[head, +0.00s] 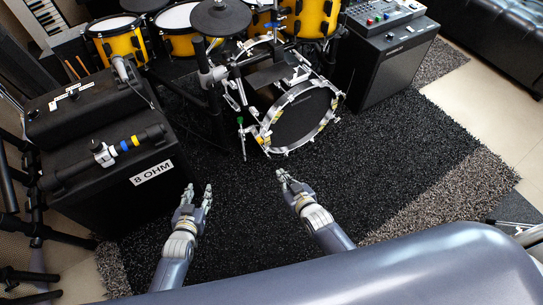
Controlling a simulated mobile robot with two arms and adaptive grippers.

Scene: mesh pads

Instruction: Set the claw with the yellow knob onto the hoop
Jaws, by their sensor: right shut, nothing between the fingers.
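The hoop (299,91) is the pale ring around the black front head of the bass drum, in the upper middle of the head view. Several small fittings with yellow parts sit along its rim; they are too small to tell apart. I cannot pick out for certain the claw with the yellow knob. A black bar with a white clamp and blue, yellow and white parts (124,145) lies on the cabinet at left. My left gripper (198,190) is open and empty above the carpet, right of the cabinet. My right gripper (283,176) is shut and empty, in front of the drum and apart from it.
A black cabinet (152,182) marked 8 OHM stands at left, with a black box (88,112) behind the bar. Yellow drums (118,42) and a black pad (220,17) stand at the back. A speaker with a mixer (392,66) is at right. Dark carpet (400,150) is clear.

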